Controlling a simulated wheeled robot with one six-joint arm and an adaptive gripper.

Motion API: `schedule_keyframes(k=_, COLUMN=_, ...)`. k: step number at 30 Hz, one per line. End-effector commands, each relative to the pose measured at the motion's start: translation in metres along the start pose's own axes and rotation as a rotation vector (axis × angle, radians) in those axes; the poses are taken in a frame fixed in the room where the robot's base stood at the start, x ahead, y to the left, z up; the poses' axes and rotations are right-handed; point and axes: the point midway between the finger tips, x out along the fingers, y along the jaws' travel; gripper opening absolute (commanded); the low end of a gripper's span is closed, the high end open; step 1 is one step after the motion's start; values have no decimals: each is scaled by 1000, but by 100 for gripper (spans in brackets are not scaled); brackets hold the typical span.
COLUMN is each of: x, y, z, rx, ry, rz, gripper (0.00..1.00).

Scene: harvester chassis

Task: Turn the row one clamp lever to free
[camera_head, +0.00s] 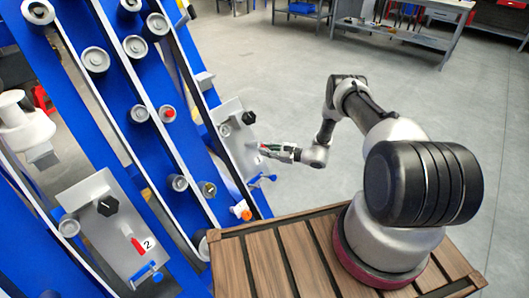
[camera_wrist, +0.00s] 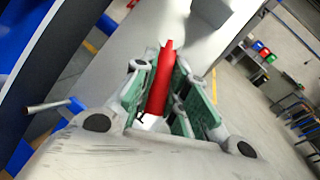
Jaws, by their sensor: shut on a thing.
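The row one clamp lever is a red handle (camera_wrist: 162,78) between the green finger pads of my gripper (camera_wrist: 163,85) in the wrist view. The gripper is shut on it. In the head view my gripper (camera_head: 266,150) is at the grey panel (camera_head: 233,125) on the right side of the blue chassis, and the fingers mostly hide the lever. A black knob (camera_head: 249,117) sits above the gripper on this panel. A blue clamp part (camera_head: 262,179) is below the gripper.
A second grey panel (camera_head: 100,210) labelled 2, with its own red lever (camera_head: 137,246) and black knob (camera_head: 108,206), is at lower left. Rollers and blue rails (camera_head: 115,110) fill the left side. The floor beyond my arm is open, with workbenches (camera_head: 400,30) at the back.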

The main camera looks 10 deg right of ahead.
Motion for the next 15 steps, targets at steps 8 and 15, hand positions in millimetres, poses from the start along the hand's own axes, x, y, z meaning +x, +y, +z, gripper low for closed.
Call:
schedule_keyframes(k=8, x=-1, y=-13, z=3, rx=-227, ry=51, rz=126, gripper=0)
schedule_keyframes(k=15, x=0, y=-22, z=8, rx=-421, ry=94, rz=236, gripper=0)
